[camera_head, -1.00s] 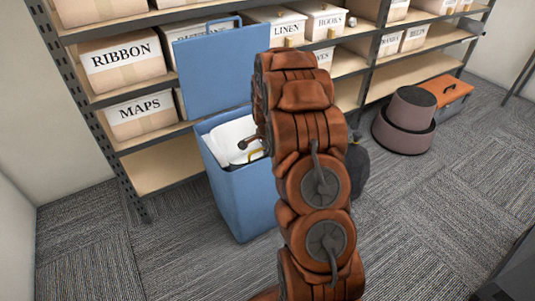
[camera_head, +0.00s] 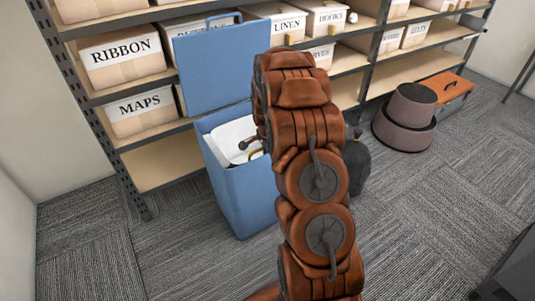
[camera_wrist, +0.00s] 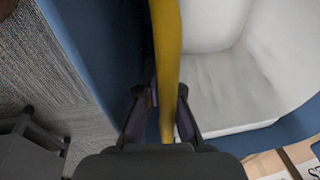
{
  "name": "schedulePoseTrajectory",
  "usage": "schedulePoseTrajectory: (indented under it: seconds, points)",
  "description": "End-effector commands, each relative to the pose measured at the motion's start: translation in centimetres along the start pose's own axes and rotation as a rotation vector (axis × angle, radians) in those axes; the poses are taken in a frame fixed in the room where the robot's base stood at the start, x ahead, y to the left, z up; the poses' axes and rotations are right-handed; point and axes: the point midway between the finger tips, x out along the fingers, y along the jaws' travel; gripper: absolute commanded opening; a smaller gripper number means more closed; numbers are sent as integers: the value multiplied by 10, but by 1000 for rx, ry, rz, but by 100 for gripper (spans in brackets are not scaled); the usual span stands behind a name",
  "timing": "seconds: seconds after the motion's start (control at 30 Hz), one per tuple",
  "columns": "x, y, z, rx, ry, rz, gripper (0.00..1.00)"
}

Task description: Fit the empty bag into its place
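The blue bin (camera_head: 243,205) stands on the carpet before the shelves, its blue lid (camera_head: 222,68) raised. A white, open-topped lining (camera_head: 228,138), which looks like the empty bag, sits inside it; the wrist view shows its bare white interior (camera_wrist: 235,85). A yellow strip or handle (camera_head: 256,154) shows at the bin's opening; whether it belongs to bag or bin I cannot tell. In the wrist view the yellow strip (camera_wrist: 166,60) runs between the fingers of my gripper (camera_wrist: 167,100), which appear closed on its sides. My arm hides the bin's right part.
A dark tied bag (camera_head: 357,165) lies on the floor behind my arm. Shelves with labelled boxes, such as MAPS (camera_head: 140,110), stand behind the bin. A round mauve-grey container (camera_head: 404,132) and an orange-lidded box (camera_head: 449,90) stand to the right. The front carpet is clear.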

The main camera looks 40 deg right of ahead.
Motion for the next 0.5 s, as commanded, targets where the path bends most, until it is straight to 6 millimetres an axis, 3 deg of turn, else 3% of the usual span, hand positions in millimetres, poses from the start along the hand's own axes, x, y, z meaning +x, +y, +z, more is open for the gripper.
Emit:
schedulePoseTrajectory:
  seconds: [0.37,0.4,0.5]
  points:
    - [1,0,0,0,0,0,0]
    - [1,0,0,0,0,0,8]
    - [1,0,0,0,0,0,18]
